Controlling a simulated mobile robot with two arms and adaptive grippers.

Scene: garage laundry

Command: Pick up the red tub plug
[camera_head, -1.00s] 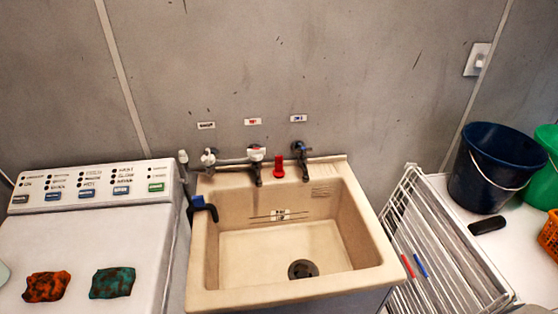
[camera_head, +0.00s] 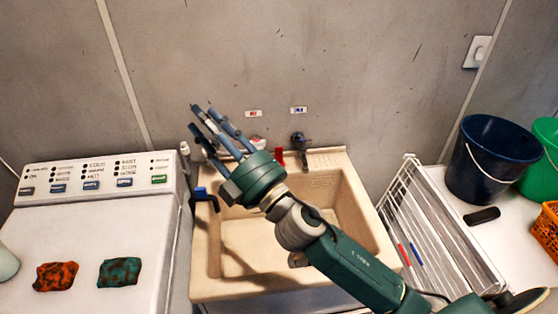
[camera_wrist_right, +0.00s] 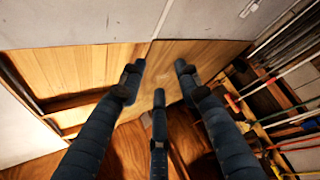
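The red tub plug (camera_head: 279,157) stands on the back ledge of the beige laundry sink (camera_head: 345,215), between the taps. My right gripper hides part of its surroundings. My right gripper (camera_head: 203,116) is raised over the sink's left side, to the left of the plug and apart from it. Its three fingers point up and left toward the wall. In the right wrist view the fingers (camera_wrist_right: 160,85) are spread with nothing between them, and the plug does not show. My left gripper is not in view.
A dark tap (camera_head: 301,142) stands right of the plug. A washing machine (camera_head: 95,220) with an orange cloth (camera_head: 55,276) and a teal cloth (camera_head: 119,272) is at left. A white drying rack (camera_head: 432,235) and a blue bucket (camera_head: 483,160) are at right.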

